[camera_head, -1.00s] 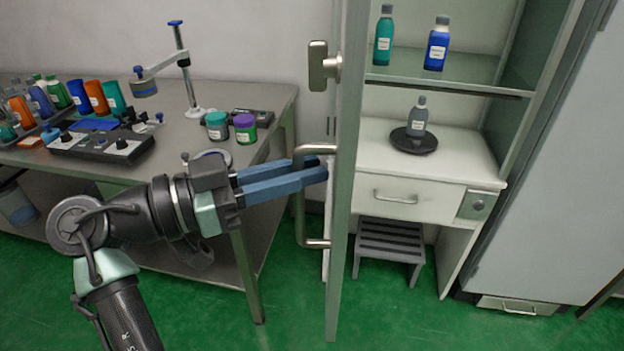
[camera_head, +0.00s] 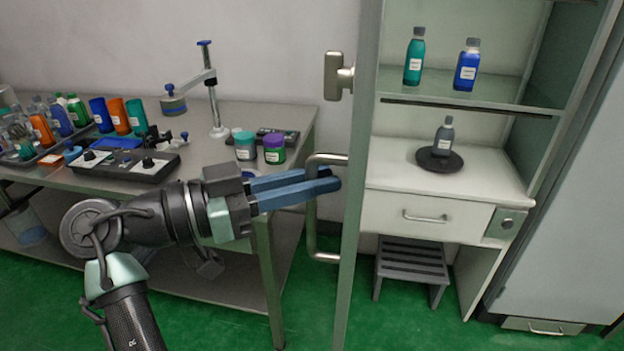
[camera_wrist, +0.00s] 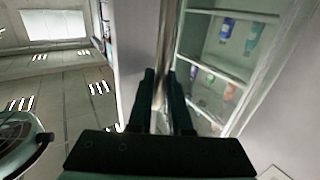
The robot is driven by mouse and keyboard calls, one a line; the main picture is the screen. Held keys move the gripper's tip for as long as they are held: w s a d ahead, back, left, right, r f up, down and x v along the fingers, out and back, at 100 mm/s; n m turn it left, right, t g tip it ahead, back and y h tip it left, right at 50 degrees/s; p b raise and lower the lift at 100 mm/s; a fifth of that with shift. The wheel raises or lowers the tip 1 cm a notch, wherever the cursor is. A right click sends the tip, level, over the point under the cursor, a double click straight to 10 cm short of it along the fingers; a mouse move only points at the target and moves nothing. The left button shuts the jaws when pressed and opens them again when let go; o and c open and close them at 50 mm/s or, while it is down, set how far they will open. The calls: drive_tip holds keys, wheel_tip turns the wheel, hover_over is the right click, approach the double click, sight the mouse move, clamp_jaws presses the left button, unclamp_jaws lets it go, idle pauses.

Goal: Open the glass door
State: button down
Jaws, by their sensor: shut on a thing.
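The glass door (camera_head: 357,200) shows nearly edge-on in the head view, standing swung out from the cabinet, whose shelves are exposed to its right. A metal loop handle (camera_head: 311,225) is on the door's left side. My gripper (camera_head: 332,181) has its blue fingers at the handle's upper part and is shut on it. In the wrist view the handle bar (camera_wrist: 165,60) runs between the two dark fingers (camera_wrist: 163,90). The exact finger contact is partly hidden in the head view.
The cabinet holds bottles on a glass shelf (camera_head: 480,97) and a grey bottle (camera_head: 444,138) on a dark disc. A step stool (camera_head: 411,265) stands below the drawer. A workbench (camera_head: 200,130) with bottles and devices lies left, behind my arm.

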drive_tip(key=c, duration=0.8)
unclamp_jaws()
drive_tip(key=shift+c, duration=0.2)
drive_tip(key=b+v, duration=0.1)
drive_tip(key=v, duration=1.2)
